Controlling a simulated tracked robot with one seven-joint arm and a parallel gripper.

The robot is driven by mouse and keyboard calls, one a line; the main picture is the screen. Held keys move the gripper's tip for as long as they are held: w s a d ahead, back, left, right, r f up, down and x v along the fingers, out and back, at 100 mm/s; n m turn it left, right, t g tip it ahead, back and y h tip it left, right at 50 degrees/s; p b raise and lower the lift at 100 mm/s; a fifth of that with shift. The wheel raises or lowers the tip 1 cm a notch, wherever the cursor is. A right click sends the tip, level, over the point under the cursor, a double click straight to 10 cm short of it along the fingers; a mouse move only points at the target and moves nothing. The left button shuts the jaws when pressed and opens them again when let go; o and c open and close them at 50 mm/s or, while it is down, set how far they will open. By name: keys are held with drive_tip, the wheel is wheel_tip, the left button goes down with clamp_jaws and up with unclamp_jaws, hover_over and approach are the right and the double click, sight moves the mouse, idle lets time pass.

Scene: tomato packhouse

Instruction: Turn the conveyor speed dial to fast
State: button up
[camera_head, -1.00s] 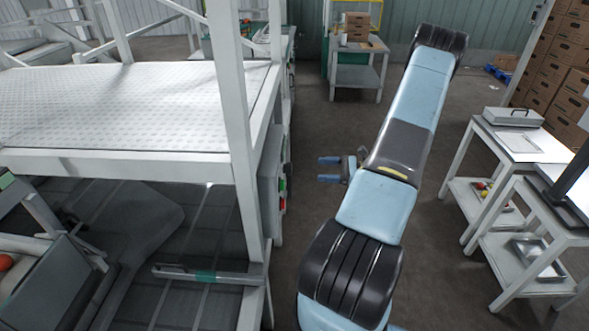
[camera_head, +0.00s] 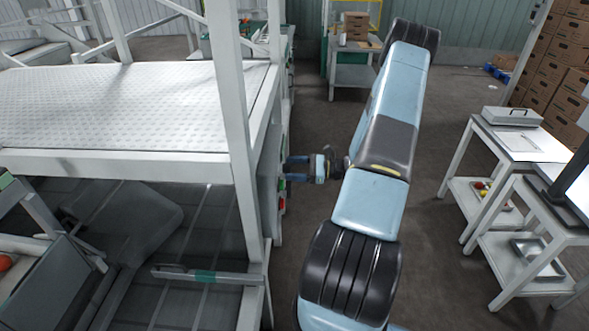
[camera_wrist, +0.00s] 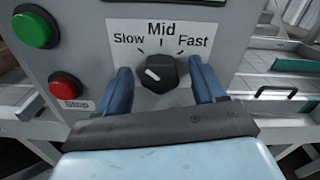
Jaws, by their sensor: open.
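The black speed dial (camera_wrist: 155,79) sits on a grey control box (camera_wrist: 85,45), under a white label plate (camera_wrist: 125,27) reading Slow, Mid and Fast. The dial's white mark lies on its left side, tilted up to the left toward the Slow side. My gripper (camera_wrist: 161,76) is open, with one blue finger on each side of the dial. A gap shows between the fingers and the dial. In the head view my gripper (camera_head: 288,168) is at the right face of the control box (camera_head: 271,190); the dial is hidden there.
A green button (camera_wrist: 33,28) and a red Stop button (camera_wrist: 64,85) are left of the dial. White frame posts (camera_head: 235,120) stand by the box. A side table (camera_head: 518,145) stands right, with open floor (camera_head: 440,215) between.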

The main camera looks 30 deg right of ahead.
drive_tip(key=c, duration=1.1)
drive_tip(key=shift+o, duration=0.2)
drive_tip(key=shift+m, duration=0.3)
drive_tip(key=m, duration=1.9)
drive_tip(key=shift+w+d+f, duration=0.15)
drive_tip(key=shift+w+d, duration=0.05)
drive_tip(key=shift+w, duration=0.1)
drive_tip(key=shift+m, duration=0.3)
